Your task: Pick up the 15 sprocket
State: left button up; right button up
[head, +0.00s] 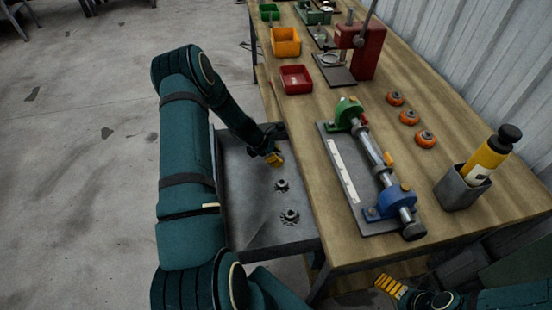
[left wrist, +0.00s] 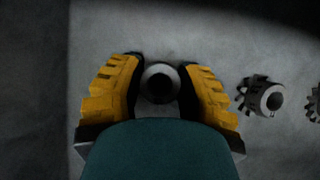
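My left gripper (head: 273,158) is over the grey tray beside the bench. In the left wrist view, the left gripper (left wrist: 160,88) has its yellow fingers on both sides of a dark round sprocket hub (left wrist: 160,83), and they look pressed against it. The teeth of this sprocket are not clear, and I cannot tell whether it is off the tray. A second toothed sprocket (head: 282,185) lies beside it, also in the left wrist view (left wrist: 265,98). A third, larger sprocket (head: 290,217) lies nearer. No number is readable. My right gripper (head: 391,287) is at the bottom edge, its opening unclear.
The grey tray (head: 240,225) adjoins the wooden bench (head: 330,253). On the bench are a fixture with a shaft (head: 370,147), several orange-rimmed parts (head: 409,117), a red press (head: 372,50), a red bin (head: 296,79) and a grey holder with a yellow bottle (head: 458,190).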

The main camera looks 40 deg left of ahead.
pick_arm(q)
grip_shut()
notch_tip(320, 180, up, 10)
jog(key=p, duration=0.2)
jog(key=shift+r+p, duration=0.1)
jog(key=shift+p, duration=0.25)
dwell(0.7)
